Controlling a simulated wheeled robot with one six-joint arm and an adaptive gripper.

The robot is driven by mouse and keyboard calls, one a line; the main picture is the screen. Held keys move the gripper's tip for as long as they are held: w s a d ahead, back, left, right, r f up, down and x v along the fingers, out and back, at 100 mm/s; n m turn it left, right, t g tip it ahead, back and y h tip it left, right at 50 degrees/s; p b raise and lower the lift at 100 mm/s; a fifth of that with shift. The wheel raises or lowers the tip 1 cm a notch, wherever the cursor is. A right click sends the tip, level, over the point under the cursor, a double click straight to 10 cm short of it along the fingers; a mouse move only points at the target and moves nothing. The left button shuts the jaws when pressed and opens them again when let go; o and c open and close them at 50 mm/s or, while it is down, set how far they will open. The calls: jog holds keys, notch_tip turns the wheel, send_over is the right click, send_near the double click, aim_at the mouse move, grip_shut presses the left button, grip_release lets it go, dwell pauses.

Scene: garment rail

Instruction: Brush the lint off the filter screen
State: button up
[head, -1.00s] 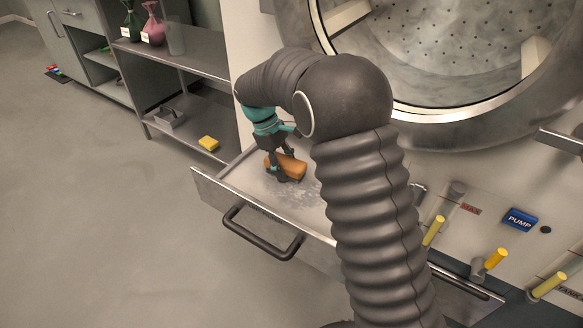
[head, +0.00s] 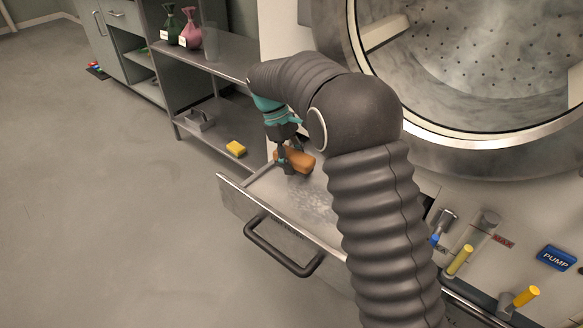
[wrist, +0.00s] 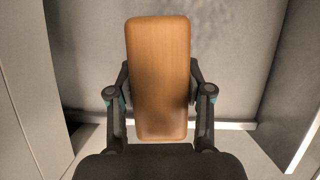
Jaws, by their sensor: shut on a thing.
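A brush with an orange-brown wooden back (head: 299,162) is held in my gripper (head: 289,163) over the back left part of the open drawer. In the wrist view the brush's wooden back (wrist: 158,70) stands upright between the two fingers of my gripper (wrist: 160,95), which are shut on its sides. Its bristles are hidden. The grey filter screen (head: 285,203) lies in the drawer, with pale mottled lint (head: 316,205) in front and to the right of the brush. I cannot tell whether the brush touches the screen. My arm hides the drawer's right part.
The drawer (head: 262,232) stands out with a dark bar handle (head: 283,250). Yellow-handled levers (head: 460,262) stand at the right.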

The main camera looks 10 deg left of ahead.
aim_at(297, 156)
jog(key=shift+r, duration=2.15)
